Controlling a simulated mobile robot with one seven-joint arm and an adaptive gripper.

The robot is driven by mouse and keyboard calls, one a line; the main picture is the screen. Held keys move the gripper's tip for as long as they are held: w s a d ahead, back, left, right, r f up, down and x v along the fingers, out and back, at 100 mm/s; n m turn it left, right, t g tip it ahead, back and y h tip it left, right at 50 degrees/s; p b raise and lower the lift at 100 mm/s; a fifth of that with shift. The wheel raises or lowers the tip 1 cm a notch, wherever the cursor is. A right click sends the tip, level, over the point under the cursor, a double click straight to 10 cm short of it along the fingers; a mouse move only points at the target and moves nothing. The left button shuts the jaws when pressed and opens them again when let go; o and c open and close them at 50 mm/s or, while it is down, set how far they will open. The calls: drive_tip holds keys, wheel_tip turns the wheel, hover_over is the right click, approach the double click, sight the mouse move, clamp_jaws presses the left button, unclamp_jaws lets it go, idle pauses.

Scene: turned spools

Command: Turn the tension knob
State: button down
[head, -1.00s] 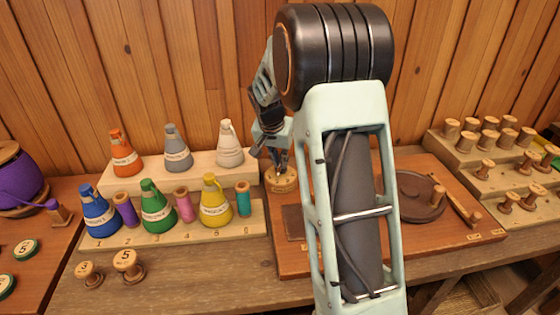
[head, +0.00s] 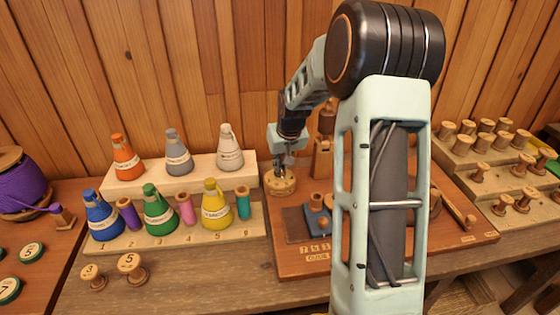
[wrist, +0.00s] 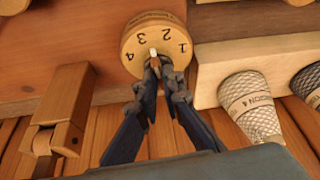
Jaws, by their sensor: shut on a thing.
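The tension knob (head: 281,185) is a round wooden dial on the back left corner of the red-brown board. In the wrist view the dial (wrist: 140,42) shows the numbers 1 to 4 around its face, with a small pale pointer (wrist: 153,52) near the middle. My gripper (head: 281,160) comes down on it from above. In the wrist view my gripper (wrist: 158,66) has its fingertips close together at the dial's centre, shut on the knob's grip. The fingers hide the grip and part of the face.
A stepped rack (head: 115,233) with coloured cones and small spools stands just left of the dial. A wooden post (head: 322,155) stands close on its right. Pale steps with wooden spools (head: 468,127) are at far right. The plank wall is behind.

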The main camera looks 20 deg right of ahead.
drive_tip(key=n, duration=0.1)
drive_tip(key=n+y+p, duration=0.1)
drive_tip(key=n, duration=0.1)
drive_tip(key=shift+d+r+n+p, duration=0.1)
drive_tip(key=shift+d+n+p, duration=0.15)
drive_tip(key=shift+n+p, duration=0.05)
drive_tip(key=n+y+p, duration=0.1)
drive_tip(key=n, duration=0.2)
drive_tip(key=shift+w+d+n+g+y, duration=0.1)
drive_tip(key=shift+n+g+y, duration=0.2)
drive_tip(key=shift+g+y, duration=0.1)
drive_tip(key=n+g, duration=0.1)
drive_tip(key=n, duration=0.2)
drive_tip(key=n+y+p, duration=0.1)
drive_tip(key=n, duration=0.1)
drive_tip(key=shift+w+d+n+g+p, duration=0.1)
drive_tip(key=shift+w+n+g+p, duration=0.05)
drive_tip(key=shift+n+g+p, duration=0.2)
drive_tip(key=shift+n, duration=0.35)
drive_tip(key=c, duration=2.1)
unclamp_jaws()
drive_tip(key=shift+y, duration=0.3)
drive_tip(key=v, duration=1.2)
